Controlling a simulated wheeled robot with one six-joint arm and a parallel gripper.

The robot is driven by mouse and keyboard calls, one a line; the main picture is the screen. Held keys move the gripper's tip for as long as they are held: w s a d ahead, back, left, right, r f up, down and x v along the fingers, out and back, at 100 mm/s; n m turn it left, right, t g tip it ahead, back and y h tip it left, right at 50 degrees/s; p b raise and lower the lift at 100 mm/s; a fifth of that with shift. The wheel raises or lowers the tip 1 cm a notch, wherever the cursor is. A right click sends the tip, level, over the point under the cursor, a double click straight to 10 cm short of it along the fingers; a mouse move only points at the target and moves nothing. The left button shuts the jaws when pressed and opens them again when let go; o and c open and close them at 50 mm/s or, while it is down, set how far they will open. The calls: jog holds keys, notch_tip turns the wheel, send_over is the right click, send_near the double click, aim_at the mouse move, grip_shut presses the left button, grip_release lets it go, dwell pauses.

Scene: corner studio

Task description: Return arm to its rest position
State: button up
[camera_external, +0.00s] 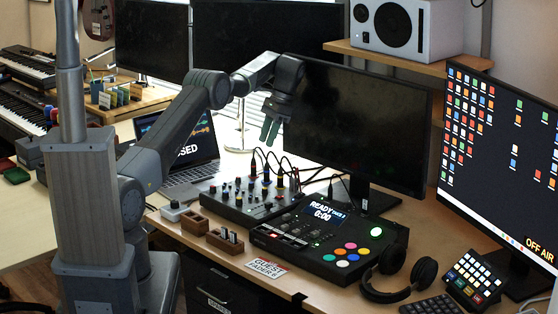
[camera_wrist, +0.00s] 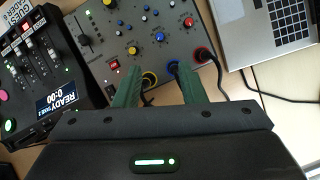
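My arm rises from its base at the left of the external view and reaches right over the desk, bent at the elbow. My gripper (camera_external: 270,132) points down in front of the dark middle monitor, above the audio mixer (camera_external: 248,203). In the wrist view the two green fingers of my gripper (camera_wrist: 157,77) stand apart with nothing held between them. Below them lies the mixer (camera_wrist: 150,38) with coloured knobs and plugged cables. The fingertips look clear of the mixer; the exact height cannot be told.
The middle monitor (camera_external: 350,125) stands close behind my gripper. A control deck (camera_external: 325,240) reading "READY" is right of the mixer, headphones (camera_external: 398,272) beside it. A laptop (camera_external: 185,150) is to the left. Small wooden blocks (camera_external: 225,241) sit near the front edge.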

jog(key=b+x, duration=0.3)
jog(key=x, duration=1)
jog(key=shift+a+f+b, duration=0.1)
jog(key=shift+f+b, duration=0.1)
jog(key=shift+b, duration=0.1)
jog(key=n+g+h, duration=0.1)
jog(key=n, duration=0.2)
jog(key=n+h, duration=0.1)
jog(key=n, duration=0.2)
jog(key=shift+w+a+n+g, duration=0.15)
jog(key=shift+n+g, duration=0.25)
jog(key=n+h, duration=0.1)
jog(key=n, duration=0.2)
jog(key=n+h, duration=0.1)
jog(key=n, duration=0.2)
jog(key=shift+a+n+h, duration=0.2)
jog(key=shift+n+h, duration=0.1)
jog(key=shift+h, duration=0.1)
